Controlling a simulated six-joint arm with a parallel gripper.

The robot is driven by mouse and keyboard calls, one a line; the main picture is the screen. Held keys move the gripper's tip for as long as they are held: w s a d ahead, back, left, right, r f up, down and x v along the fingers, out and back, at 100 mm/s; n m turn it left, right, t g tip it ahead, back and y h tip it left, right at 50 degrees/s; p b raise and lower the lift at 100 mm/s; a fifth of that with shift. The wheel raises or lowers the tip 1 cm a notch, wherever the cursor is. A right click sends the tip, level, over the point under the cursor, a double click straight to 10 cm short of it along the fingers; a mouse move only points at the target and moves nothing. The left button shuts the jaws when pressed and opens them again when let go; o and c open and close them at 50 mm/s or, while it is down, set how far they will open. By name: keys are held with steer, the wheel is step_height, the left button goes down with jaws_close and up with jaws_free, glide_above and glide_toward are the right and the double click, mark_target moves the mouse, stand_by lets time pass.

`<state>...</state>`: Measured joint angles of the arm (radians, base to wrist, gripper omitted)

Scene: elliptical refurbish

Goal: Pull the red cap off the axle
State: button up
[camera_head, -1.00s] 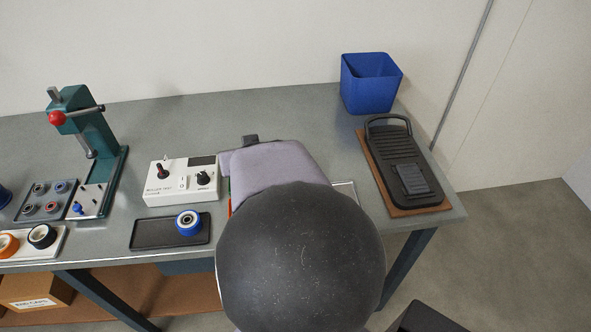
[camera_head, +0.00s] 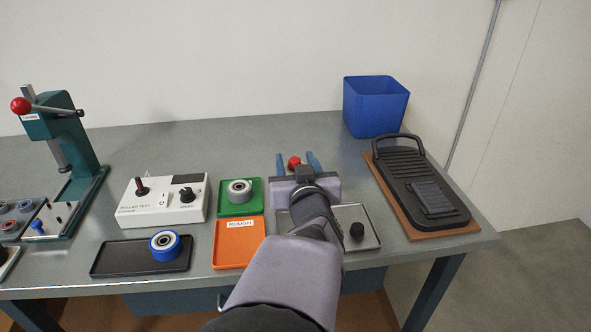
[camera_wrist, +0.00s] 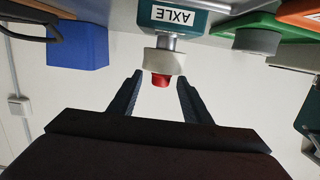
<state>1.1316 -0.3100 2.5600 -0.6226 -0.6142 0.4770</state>
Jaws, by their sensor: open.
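The red cap (camera_head: 295,162) shows in the head view between my gripper's two blue fingers. In the wrist view the red cap (camera_wrist: 161,80) sits on the end of a pale wheel (camera_wrist: 164,63), on a silver axle (camera_wrist: 168,43) coming from a teal block labelled AXLE (camera_wrist: 184,19). My gripper (camera_head: 297,162) is open, its fingers on either side of the cap with gaps showing. In the wrist view my gripper (camera_wrist: 159,75) has its fingertips about level with the cap. My gripper's body hides the axle and wheel in the head view.
A metal tray (camera_head: 370,213) with a black knob (camera_head: 357,231) lies below the arm. Green (camera_head: 227,208) and orange (camera_head: 228,262) trays stand left, a control box (camera_head: 135,207) farther left. A blue bin (camera_head: 376,108) and a black pedal-like unit (camera_head: 405,178) stand right.

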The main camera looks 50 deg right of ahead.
mark_target(294, 157)
steer(key=shift+w+r+p, duration=0.1)
steer(key=shift+w+p, duration=0.05)
steer(key=shift+p, duration=0.15)
steer(key=shift+w+d+p, duration=0.45)
steer(key=shift+d+p, duration=0.05)
steer(key=shift+p, duration=0.45)
steer(key=p+x, duration=0.2)
steer(key=p, duration=0.1)
steer(key=shift+w+d, duration=0.15)
steer(key=shift+d, duration=0.05)
steer(key=shift+w+d+f+p, duration=0.25)
steer(key=shift+p, duration=0.15)
steer(key=c, duration=1)
jaws_close()
